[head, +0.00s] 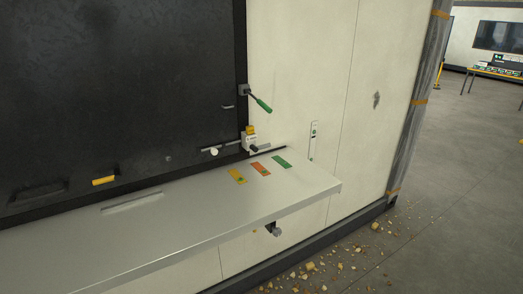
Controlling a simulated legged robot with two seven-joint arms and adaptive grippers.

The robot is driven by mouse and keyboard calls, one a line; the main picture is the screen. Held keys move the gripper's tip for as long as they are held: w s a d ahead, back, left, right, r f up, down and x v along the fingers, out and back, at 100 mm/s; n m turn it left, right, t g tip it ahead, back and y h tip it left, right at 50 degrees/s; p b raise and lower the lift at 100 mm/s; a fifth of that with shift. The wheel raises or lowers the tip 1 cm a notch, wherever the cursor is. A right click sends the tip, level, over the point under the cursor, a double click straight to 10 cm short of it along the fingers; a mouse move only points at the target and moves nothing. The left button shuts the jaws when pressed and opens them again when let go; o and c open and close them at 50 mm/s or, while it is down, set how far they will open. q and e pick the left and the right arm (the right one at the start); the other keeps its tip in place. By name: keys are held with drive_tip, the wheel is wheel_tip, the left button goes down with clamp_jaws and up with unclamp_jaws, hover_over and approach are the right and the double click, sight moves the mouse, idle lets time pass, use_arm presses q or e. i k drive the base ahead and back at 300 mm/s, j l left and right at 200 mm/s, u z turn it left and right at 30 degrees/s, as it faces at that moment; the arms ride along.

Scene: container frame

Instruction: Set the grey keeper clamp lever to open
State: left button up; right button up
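I cannot tell for certain which part is the grey keeper clamp lever. A small clamp block with a yellow top (250,138) sits on a horizontal grey rod at the right end of the dark panel, just above the shelf. A dark knob (254,149) shows at its foot and a pale round knob (214,151) on the rod to its left. A lever with a green grip (263,104) slants down to the right from a bracket above the block. A small grey knob (277,232) hangs under the shelf. Neither of my grippers is in view.
A grey shelf (190,215) juts out below the dark panel (110,80), with yellow, orange and green labels (261,169) near its right end. A yellow handle (104,180) is on the panel. Debris (310,266) litters the floor; the floor further right is clear.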

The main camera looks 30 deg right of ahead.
sight(253, 148)
drive_tip(key=i+l+u, duration=0.2)
drive_tip(key=l, duration=0.85)
drive_tip(key=l+u, duration=0.25)
drive_tip(key=l, duration=0.8)
